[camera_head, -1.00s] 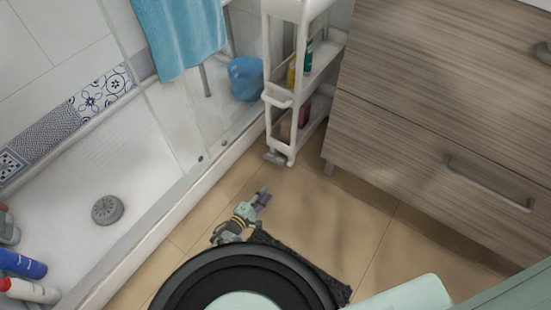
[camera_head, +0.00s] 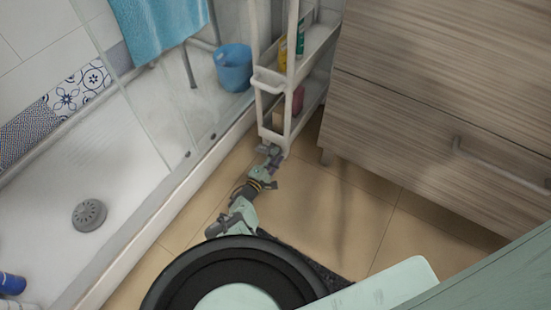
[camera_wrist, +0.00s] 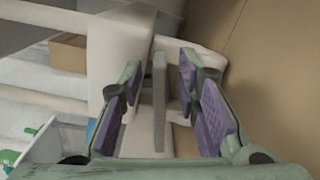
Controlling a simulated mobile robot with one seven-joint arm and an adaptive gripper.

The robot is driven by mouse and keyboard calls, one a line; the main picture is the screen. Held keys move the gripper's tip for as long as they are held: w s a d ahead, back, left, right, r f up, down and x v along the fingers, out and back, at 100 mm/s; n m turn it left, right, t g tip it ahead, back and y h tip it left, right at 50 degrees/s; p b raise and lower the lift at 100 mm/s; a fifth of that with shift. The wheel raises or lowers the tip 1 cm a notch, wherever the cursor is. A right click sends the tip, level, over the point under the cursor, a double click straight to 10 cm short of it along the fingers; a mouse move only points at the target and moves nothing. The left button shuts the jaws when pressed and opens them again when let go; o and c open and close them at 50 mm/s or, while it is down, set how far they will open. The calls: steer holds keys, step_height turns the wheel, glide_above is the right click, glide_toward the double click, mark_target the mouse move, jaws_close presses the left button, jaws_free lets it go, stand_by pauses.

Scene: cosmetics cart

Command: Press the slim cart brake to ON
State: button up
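The white slim cart (camera_head: 268,84) stands between the shower edge and the wooden cabinet. My gripper (camera_head: 269,160) is low over the floor, at the cart's bottom front corner, and covers much of the brake there. In the wrist view my gripper (camera_wrist: 160,78) is open, with purple pads on both sides. A narrow grey brake lever (camera_wrist: 159,92) shows between the fingers, with a visible space to each side. The pale cart frame (camera_wrist: 118,50) is behind the fingers. I cannot read an ON mark or tell the brake's position.
The wooden cabinet (camera_head: 430,110) is close to the right of the cart. The shower's raised edge (camera_head: 150,205) and glass are to the left, with a blue bucket (camera_head: 234,68) behind. Bottles stand on the cart's shelves. The tan floor (camera_head: 330,205) is clear to the right.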

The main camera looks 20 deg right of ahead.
steer(key=shift+w+d, duration=0.1)
steer(key=shift+d, duration=0.1)
jaws_close()
stand_by(0.3)
